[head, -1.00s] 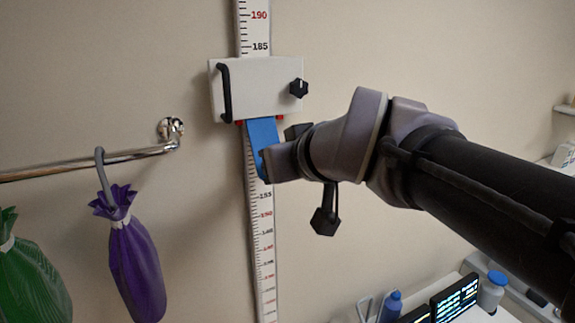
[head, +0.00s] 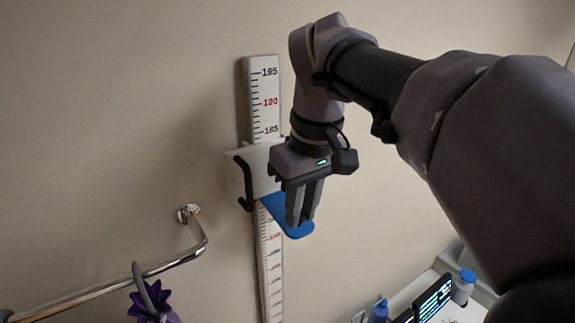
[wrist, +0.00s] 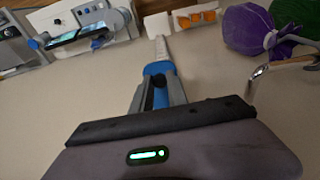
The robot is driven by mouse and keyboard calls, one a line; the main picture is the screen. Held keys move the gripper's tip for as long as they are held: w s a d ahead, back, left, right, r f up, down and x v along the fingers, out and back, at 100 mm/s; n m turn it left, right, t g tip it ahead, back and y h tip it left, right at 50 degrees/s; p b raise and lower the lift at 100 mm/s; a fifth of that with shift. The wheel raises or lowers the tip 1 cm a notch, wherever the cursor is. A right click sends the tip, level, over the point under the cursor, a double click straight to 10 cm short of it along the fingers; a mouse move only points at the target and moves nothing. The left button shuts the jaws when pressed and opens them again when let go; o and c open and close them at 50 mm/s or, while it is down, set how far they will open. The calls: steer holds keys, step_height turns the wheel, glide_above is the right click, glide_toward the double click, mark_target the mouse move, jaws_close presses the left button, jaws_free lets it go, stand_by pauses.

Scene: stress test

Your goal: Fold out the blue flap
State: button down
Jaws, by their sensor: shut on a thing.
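The blue flap (head: 302,232) sticks out from the lower edge of the white slider box (head: 236,178) on the wall ruler (head: 263,95). It now lies roughly level, away from the ruler. My gripper (head: 298,221) points down from above, its fingers shut on the flap. In the wrist view the flap (wrist: 157,68) shows beyond and between the fingers. The exact contact is partly hidden by the fingers. My gripper and wrist cover the right part of the box and its knob.
A chrome wall rail (head: 160,266) carries a purple bag (head: 152,305) at lower left. A counter at lower right holds a screen (head: 433,297), a blue bottle (head: 378,311) and a white bottle with blue cap (head: 464,287).

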steer(key=shift+w+a+r+g+h, duration=0.2)
steer(key=shift+r+g+h, duration=0.4)
steer(key=shift+g, duration=0.4)
steer(key=shift+r, duration=0.15)
steer(key=c, duration=1.3)
jaws_free()
steer(key=shift+w, duration=0.15)
step_height(320, 180, up, 6)
steer(key=shift+d+r, duration=0.1)
steer(key=shift+r, duration=0.65)
